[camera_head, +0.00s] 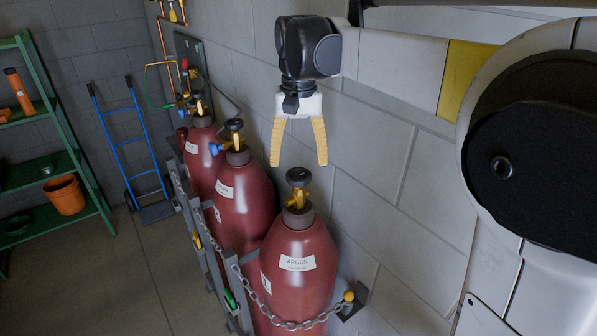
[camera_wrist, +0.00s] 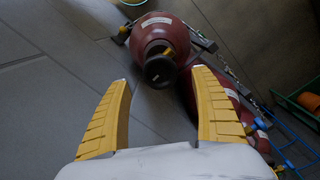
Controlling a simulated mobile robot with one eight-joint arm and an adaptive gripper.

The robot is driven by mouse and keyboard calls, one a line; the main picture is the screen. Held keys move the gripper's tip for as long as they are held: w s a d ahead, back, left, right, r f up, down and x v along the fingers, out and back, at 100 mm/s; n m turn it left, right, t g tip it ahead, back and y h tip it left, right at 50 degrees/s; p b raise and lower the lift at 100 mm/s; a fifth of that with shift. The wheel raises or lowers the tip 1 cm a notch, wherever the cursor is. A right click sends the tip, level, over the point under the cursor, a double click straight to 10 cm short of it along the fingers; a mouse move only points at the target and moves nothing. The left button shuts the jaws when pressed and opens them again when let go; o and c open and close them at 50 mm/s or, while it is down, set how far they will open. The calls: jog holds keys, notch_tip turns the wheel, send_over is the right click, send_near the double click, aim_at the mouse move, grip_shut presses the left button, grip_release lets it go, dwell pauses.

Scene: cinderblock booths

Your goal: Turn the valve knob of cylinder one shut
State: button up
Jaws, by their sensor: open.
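Three dark red gas cylinders stand in a row along the wall. The nearest cylinder (camera_head: 295,262) is labelled ARGON; its smaller print is unreadable, so I cannot tell which cylinder is number one. A round black valve knob (camera_head: 298,175) tops its brass valve. My gripper (camera_head: 298,160) is open and empty, pointing down just above this knob, with its yellow fingers apart on either side. In the wrist view the knob (camera_wrist: 160,70) lies between the fingertips, and I see no contact. The middle cylinder (camera_head: 242,200) has a black knob (camera_head: 234,125); the far cylinder (camera_head: 203,152) is partly hidden.
A chain (camera_head: 295,325) and a grey rack (camera_head: 205,250) hold the cylinders. The block wall (camera_head: 375,180) is close on the right. A blue hand truck (camera_head: 133,150) and green shelves (camera_head: 70,170) stand at the left. The floor (camera_head: 110,275) between is clear.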

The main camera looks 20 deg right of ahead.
aim_at(299, 174)
notch_tip(299, 174, up, 8)
jog(key=shift+f, duration=0.15)
jog(key=shift+f, duration=0.1)
jog(key=s+f+n+t+b, duration=0.1)
jog(key=s+f+b, duration=0.5)
jog(key=f, duration=0.9)
jog(key=s+f+n+t+b, duration=0.1)
jog(key=s+f+t+b, duration=0.2)
jog(key=s+f+b, duration=0.4)
jog(key=s+f+n+t+b, duration=0.1)
jog(key=s+f+t+b, duration=0.2)
jog(key=s+f+b, duration=0.4)
notch_tip(299, 174, down, 17)
jog(key=b, duration=0.9)
